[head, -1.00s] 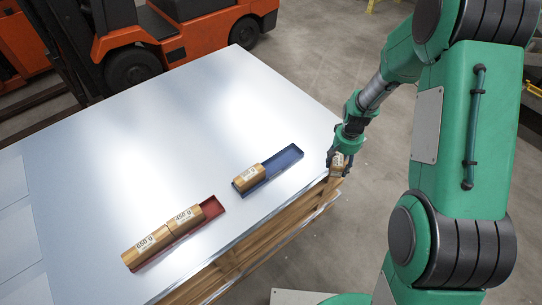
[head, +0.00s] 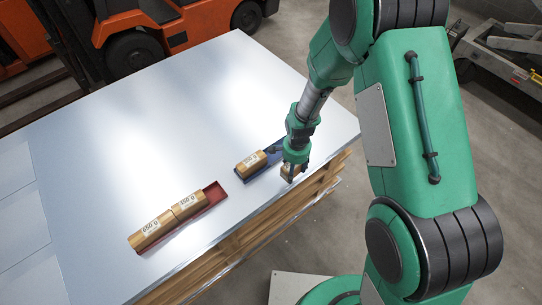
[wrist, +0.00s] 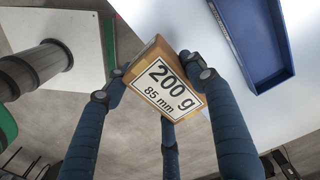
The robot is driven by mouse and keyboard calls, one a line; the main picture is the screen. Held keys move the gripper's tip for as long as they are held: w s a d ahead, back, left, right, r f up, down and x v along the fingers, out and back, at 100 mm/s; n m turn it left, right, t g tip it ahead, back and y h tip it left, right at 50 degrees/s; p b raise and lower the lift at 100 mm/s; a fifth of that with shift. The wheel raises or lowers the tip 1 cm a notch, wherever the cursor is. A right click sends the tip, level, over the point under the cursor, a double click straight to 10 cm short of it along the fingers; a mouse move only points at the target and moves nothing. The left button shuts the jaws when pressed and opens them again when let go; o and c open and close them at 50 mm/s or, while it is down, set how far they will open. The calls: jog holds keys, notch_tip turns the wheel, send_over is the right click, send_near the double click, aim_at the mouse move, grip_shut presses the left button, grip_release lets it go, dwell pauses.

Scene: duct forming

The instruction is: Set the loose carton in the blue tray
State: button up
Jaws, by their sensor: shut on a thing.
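My gripper (head: 292,168) is shut on a small brown carton (head: 288,172). In the wrist view the carton (wrist: 168,82) has a white label reading "200 g 85 mm", and the fingers (wrist: 165,95) close around it. The blue tray (head: 270,157) lies on the table just left of and behind my gripper. One carton (head: 251,164) sits in its left end; my gripper and arm partly hide its right end. In the wrist view an empty stretch of the blue tray (wrist: 252,45) shows at upper right, apart from the held carton.
A red tray (head: 213,197) with two labelled cartons (head: 171,216) lies to the left on the shiny metal table (head: 150,110). The table's front edge runs below my gripper. The table's far part is clear. An orange forklift (head: 140,35) stands behind.

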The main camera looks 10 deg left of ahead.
jog(key=shift+s+a+f+m, duration=0.2)
jog(key=shift+s+a+m, duration=0.2)
jog(key=shift+s+a, duration=0.3)
jog(key=shift+w, duration=0.15)
send_over(279, 154)
jog(key=shift+w+f+b, duration=0.25)
jog(key=shift+f+b, duration=0.2)
jog(key=shift+f, duration=0.25)
jog(key=shift+s+f, duration=0.1)
jog(key=shift+f, duration=1.65)
